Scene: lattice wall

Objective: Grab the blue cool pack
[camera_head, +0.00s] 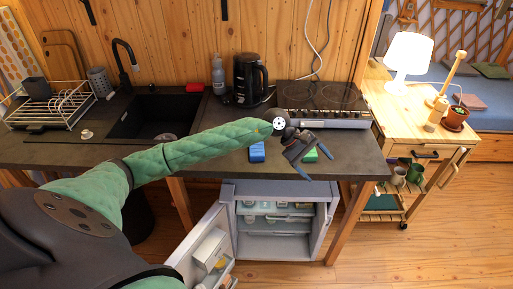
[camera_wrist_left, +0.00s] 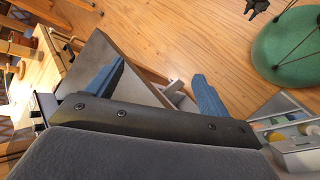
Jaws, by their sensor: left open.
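The blue cool pack (camera_head: 257,152) lies on the dark countertop near its front edge, in the head view. My left gripper (camera_head: 316,164) is to the right of the pack, above the counter's front edge, with its fingers apart and nothing between them. A green pack (camera_head: 311,155) lies on the counter behind the gripper, partly hidden by it. In the left wrist view the two blue fingertips (camera_wrist_left: 160,70) are spread wide, with the counter corner and wooden floor beyond. The blue pack is not visible there.
A small fridge (camera_head: 281,244) stands open below the counter, its door (camera_head: 202,245) swung out to the left. A wooden cart with a lamp (camera_head: 408,55) stands at the right.

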